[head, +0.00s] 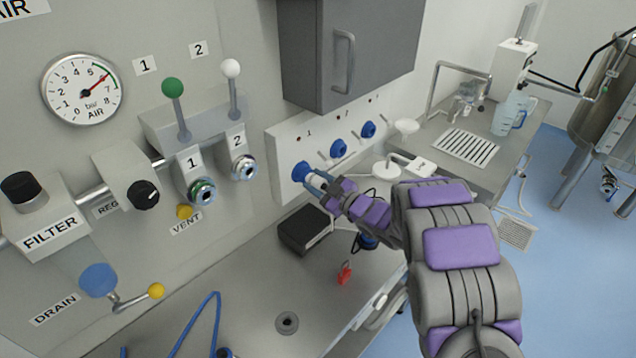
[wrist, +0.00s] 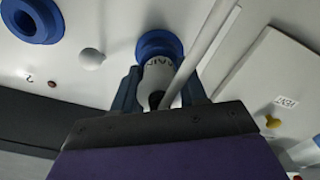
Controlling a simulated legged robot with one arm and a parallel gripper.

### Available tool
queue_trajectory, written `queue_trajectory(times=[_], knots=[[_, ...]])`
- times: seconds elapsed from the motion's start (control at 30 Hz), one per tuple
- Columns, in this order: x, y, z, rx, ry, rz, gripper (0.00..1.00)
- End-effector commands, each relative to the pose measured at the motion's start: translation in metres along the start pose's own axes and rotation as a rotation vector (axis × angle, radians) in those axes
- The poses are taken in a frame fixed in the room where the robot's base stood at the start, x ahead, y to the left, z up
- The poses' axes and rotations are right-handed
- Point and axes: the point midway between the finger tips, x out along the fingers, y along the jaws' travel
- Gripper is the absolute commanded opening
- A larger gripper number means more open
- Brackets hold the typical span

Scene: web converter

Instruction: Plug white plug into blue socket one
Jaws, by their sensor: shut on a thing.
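The blue socket one (head: 299,170) is the nearest of three blue sockets on a white wall panel (head: 283,143). My gripper (head: 318,181) is right in front of it. In the wrist view, my gripper (wrist: 160,92) is shut on the white plug (wrist: 158,72), with one dark blue finger on each side. The plug's front end lies within the ring of the blue socket (wrist: 158,43); how deep it sits cannot be told. In the head view the fingers hide the plug. The second blue socket (head: 338,148) and third blue socket (head: 368,129) look empty.
A dark box (head: 304,232) sits on the steel counter (head: 255,298) below the panel. A grey cabinet (head: 385,50) hangs above it. Valve levers and the VENT knob (head: 184,212) are to the left. A white strip (wrist: 205,50) passes close beside the plug.

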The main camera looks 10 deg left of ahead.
Motion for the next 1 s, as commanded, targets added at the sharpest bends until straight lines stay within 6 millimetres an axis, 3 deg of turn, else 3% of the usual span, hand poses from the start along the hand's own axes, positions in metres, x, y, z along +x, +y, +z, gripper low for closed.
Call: queue_trajectory(times=[0.73, 0.77, 1.0], knots=[[0.0059, 0.0015, -0.0009, -0.001, 0.002, 0.002, 0.0], [0.0059, 0.0015, -0.0009, -0.001, 0.003, 0.002, 0.43], [0.0056, 0.001, -0.0009, -0.001, 0.002, 0.001, 0.66]])
